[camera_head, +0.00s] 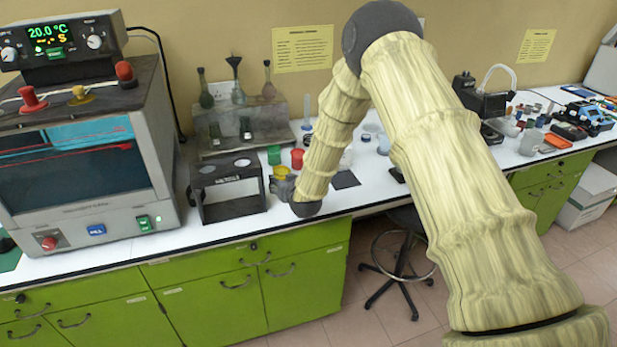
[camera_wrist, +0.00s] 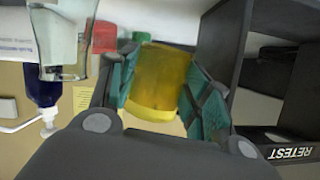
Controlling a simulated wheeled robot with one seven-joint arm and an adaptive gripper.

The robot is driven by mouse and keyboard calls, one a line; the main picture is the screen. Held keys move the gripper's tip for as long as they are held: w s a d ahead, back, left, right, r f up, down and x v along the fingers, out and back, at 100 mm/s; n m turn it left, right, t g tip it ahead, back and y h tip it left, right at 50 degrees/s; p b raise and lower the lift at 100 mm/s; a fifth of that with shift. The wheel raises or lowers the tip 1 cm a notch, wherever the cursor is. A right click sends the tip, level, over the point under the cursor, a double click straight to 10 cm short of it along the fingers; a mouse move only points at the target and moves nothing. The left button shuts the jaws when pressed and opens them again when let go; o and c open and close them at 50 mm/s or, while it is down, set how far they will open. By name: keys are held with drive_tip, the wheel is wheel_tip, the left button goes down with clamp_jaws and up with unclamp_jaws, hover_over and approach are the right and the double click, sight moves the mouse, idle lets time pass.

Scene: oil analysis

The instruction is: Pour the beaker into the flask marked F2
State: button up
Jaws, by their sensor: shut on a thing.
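My gripper (camera_wrist: 158,98) is shut on a yellow, see-through beaker (camera_wrist: 160,82), with teal finger pads on both sides of it. In the head view my gripper (camera_head: 284,186) is at the counter's front part, right of the black rack, and the yellow beaker (camera_head: 281,172) shows just above it. Whether the beaker touches the counter I cannot tell. Several flasks stand on a grey stepped stand behind the rack, among them a dark one (camera_head: 205,96), a funnel-topped one (camera_head: 236,82) and a brownish one (camera_head: 268,88). No F2 mark is readable.
A black rack (camera_head: 232,209) marked RETEST in the wrist view (camera_wrist: 290,136) stands close by. Green (camera_head: 274,155) and red (camera_head: 297,158) containers are just behind my gripper. A clear glass vessel (camera_wrist: 62,38) shows in the wrist view. A large oven (camera_head: 85,180) stands left.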

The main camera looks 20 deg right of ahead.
wheel_tip(320, 180, up, 13)
drive_tip(key=n+h+p, duration=0.1)
drive_tip(key=p, duration=0.4)
drive_tip(key=shift+a, duration=0.35)
